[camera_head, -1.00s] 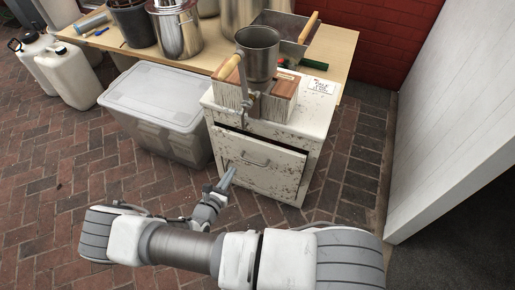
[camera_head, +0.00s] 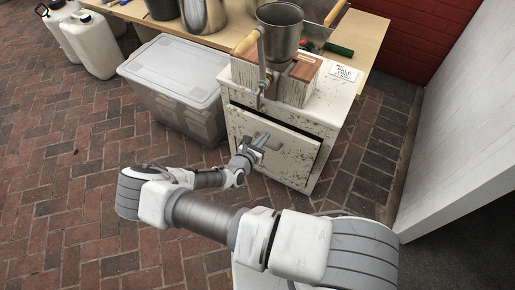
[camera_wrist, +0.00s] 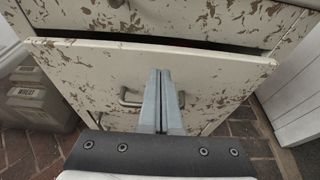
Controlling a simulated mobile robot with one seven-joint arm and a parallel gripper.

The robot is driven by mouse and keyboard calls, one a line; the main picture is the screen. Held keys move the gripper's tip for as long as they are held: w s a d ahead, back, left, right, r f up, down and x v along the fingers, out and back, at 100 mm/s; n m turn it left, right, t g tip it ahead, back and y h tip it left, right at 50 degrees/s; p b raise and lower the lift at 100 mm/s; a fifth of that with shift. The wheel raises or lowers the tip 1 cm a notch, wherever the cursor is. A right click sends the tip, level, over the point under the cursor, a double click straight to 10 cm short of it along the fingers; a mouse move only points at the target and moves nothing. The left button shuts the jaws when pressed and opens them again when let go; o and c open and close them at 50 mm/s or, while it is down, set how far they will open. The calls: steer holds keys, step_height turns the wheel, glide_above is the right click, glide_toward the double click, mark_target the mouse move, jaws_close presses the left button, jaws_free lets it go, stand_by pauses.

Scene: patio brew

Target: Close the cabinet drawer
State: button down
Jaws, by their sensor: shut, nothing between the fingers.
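The white, chipped-paint cabinet (camera_head: 340,108) stands on the brick floor. Its drawer front (camera_head: 292,160) sits slightly out, with a dark gap along the top edge. The drawer also fills much of the wrist view (camera_wrist: 85,68), where the gap shows above it. My gripper (camera_head: 263,140) is shut and empty, its fingertips at the middle of the drawer front. In the wrist view my fingers (camera_wrist: 160,72) cover the middle of the metal handle (camera_wrist: 128,98), whose ends show on both sides. I cannot tell whether the tips touch the drawer.
A metal-hopper grinder (camera_head: 280,35) on a wooden base stands on the cabinet. A lidded grey bin (camera_head: 175,70) is left of the cabinet. A wooden table (camera_head: 365,35) is behind, and a white wall (camera_head: 460,130) is at the right. Brick floor is open at left.

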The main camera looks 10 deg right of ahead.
mark_target(272, 125)
steer(key=shift+w+d, duration=0.75)
steer(key=shift+w, duration=0.3)
steer(key=w+d, duration=0.1)
steer(key=w+d+p, duration=0.1)
steer(key=w, duration=0.1)
steer(key=shift+w+d+r, duration=0.1)
steer(key=shift+w+d, duration=0.05)
steer(key=shift+d, duration=0.1)
steer(key=shift+w, duration=0.1)
steer(key=shift+w+d+r, duration=0.1)
